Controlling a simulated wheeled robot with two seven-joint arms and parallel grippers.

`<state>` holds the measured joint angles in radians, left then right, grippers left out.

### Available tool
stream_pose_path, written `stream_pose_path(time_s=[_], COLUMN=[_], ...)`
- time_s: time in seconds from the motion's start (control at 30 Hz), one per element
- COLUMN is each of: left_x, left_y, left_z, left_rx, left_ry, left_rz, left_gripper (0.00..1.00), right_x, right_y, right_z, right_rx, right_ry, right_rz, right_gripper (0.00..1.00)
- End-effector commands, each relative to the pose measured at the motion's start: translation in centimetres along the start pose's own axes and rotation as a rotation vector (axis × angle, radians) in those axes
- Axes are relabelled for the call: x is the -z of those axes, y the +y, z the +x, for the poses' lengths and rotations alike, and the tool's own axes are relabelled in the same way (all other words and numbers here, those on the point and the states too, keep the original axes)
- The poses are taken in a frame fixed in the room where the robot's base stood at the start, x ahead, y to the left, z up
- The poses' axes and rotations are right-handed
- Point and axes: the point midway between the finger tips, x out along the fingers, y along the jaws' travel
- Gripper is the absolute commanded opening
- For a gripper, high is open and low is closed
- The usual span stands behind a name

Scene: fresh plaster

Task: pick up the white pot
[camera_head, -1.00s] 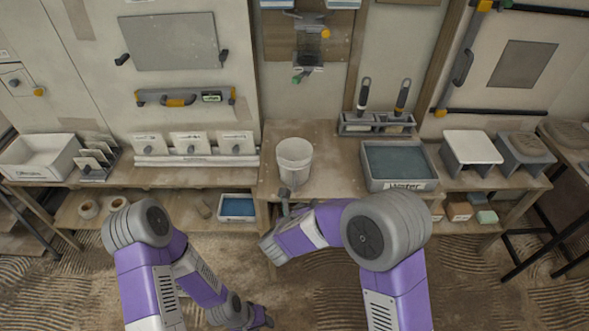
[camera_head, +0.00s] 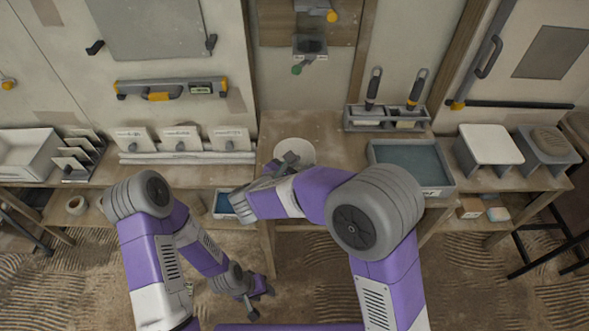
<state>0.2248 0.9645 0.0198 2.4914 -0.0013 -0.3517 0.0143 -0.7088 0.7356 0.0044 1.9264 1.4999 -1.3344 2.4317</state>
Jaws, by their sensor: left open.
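The white pot (camera_head: 296,146) stands on the wooden bench at the middle of the head view. Its far rim shows, and my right arm hides most of its near side. My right gripper (camera_head: 287,161) is at the pot's near left side and overlaps it in the picture. I cannot tell whether it touches the pot or how its jaws stand. My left gripper (camera_head: 259,296) hangs low in front of the bench, open and empty, away from the pot.
The blue water tray (camera_head: 447,190) stands right of the pot. A tool holder (camera_head: 386,124) with two upright handles is behind it. White sample plates (camera_head: 180,139) stand left of the pot. The bench is clear just behind the pot.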

Motion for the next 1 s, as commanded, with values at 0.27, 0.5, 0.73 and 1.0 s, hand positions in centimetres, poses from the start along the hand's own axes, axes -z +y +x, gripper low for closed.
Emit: stream_pose_path(time_s=[0.27, 0.5, 0.73, 1.0], left_x=[0.1, 0.1, 0.1, 0.1], left_y=[-0.3, -0.3, -0.3, -0.3], left_z=[0.9, 0.9, 0.9, 0.9], left_rx=[0.000, 0.000, 0.000, 0.000], left_ry=[0.001, 0.001, 0.001, 0.001], left_rz=[0.000, 0.000, 0.000, 0.000], left_gripper=[0.43, 0.43, 0.43, 0.43], right_x=[1.0, 0.8, 0.8, 0.9], right_y=[-0.1, -0.1, -0.1, -0.1], right_z=[3.9, 4.8, 4.8, 4.8], right_rx=[0.003, 0.000, 0.000, 0.001], right_ry=[0.000, 0.000, 0.000, 0.001], right_rz=[-0.001, -0.002, -0.002, -0.003], right_gripper=[0.36, 0.36, 0.10, 0.00])
